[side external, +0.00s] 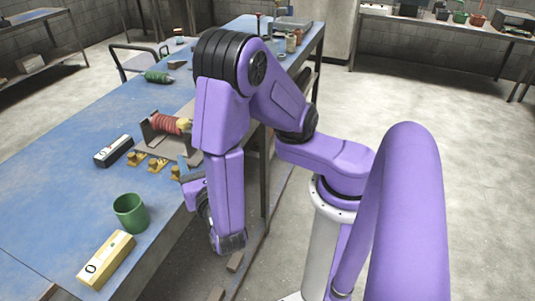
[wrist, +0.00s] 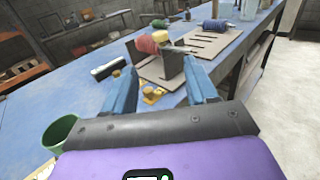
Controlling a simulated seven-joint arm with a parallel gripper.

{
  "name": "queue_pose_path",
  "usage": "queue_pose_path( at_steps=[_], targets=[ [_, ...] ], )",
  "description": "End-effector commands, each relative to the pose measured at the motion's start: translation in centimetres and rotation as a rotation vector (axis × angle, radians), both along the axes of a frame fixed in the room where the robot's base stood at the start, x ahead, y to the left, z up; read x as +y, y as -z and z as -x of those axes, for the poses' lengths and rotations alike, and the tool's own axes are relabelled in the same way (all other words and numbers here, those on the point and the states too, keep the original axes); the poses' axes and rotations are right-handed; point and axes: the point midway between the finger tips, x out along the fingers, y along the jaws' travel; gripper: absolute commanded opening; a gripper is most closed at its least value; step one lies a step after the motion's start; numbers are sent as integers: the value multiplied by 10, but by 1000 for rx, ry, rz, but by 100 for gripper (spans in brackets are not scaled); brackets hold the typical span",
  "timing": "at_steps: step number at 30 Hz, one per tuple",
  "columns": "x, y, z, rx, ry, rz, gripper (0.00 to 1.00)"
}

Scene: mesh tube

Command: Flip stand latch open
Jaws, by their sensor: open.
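A stand (side external: 186,151) with a brown base and upright plates sits near the table's right edge. It holds a red ribbed tube (side external: 165,122) with a yellow end. In the wrist view the stand's dark upright (wrist: 173,66) shows beyond my fingertips, with the red tube (wrist: 145,44) past it. I cannot make out a latch or its position. My gripper (wrist: 162,84) is open and empty, its blue fingers spread either side of the near end of the stand, apparently short of it. In the side view my arm hides the fingers and part of the stand.
Several brass pieces (side external: 157,165) lie before the stand. A black-and-white box (side external: 114,150), a green cup (side external: 131,213) and a pale wooden block (side external: 106,259) stand on the blue table (side external: 50,205). Another slotted plate (wrist: 205,42) lies farther back. The table's left side is mostly free.

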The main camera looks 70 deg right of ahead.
Motion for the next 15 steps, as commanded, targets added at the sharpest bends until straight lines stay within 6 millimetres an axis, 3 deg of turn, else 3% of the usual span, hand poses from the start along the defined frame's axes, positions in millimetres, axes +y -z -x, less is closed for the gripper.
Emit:
queue_pose_path(
  at_steps=[2, 15],
  targets=[
    [7, 0, 7, 1, -4, 0, 57],
    [-38, 1, 26, 82, 229, -289, 57]
  ],
)
